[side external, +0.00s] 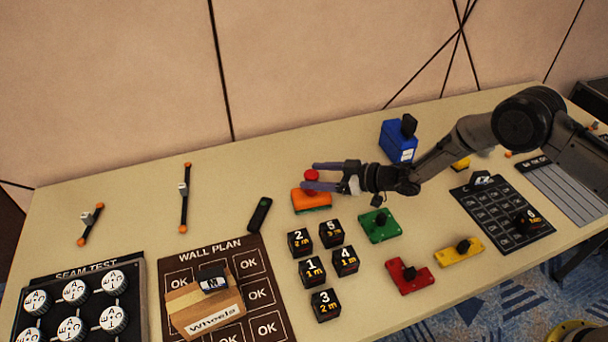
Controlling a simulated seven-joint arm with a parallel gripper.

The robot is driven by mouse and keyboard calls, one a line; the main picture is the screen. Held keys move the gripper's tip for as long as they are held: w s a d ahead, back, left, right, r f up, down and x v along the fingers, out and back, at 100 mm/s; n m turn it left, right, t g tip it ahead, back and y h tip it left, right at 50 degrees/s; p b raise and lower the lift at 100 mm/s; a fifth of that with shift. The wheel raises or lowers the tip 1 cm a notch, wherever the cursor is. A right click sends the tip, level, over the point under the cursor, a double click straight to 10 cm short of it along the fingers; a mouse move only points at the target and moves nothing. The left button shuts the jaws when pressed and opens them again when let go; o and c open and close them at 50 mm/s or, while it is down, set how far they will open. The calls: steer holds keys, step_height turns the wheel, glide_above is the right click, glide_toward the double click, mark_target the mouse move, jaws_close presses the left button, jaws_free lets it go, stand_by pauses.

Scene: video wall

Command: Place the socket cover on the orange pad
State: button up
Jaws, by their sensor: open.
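The orange pad (311,203) lies near the middle of the table, with a green edge showing at its base. A small red round-topped piece (312,175), which may be the socket cover, stands upright over the pad. It appears to rest on it, though the lower finger hides part of the join. My gripper (309,177) reaches in from the right, level and low. Its two fingers are open, one on the far side and one on the near side of the red piece. I cannot tell whether either finger touches it.
Several numbered black cubes (312,271) stand in front. A blue box (397,142) is behind my arm.

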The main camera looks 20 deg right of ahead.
steer(key=v, duration=0.7)
steer(key=shift+s+d, duration=0.15)
steer(key=w+d+r+m+t+h, duration=0.15)
steer(key=d+r+h, duration=0.25)
steer(key=d+r, duration=0.55)
steer(key=s+d+r+m+h, duration=0.45)
steer(key=s+d+r, duration=0.25)
steer(key=s+r, duration=0.3)
steer(key=s+d+r+m+g, duration=0.1)
steer(key=s+d+g, duration=0.1)
steer(key=s, duration=1.2)
steer(key=s+d+r+m+g+h, duration=0.1)
steer(key=s+d+m+g, duration=0.1)
steer(key=s, duration=1.3)
steer(key=shift+g, duration=0.85)
steer(key=shift+s, duration=0.1)
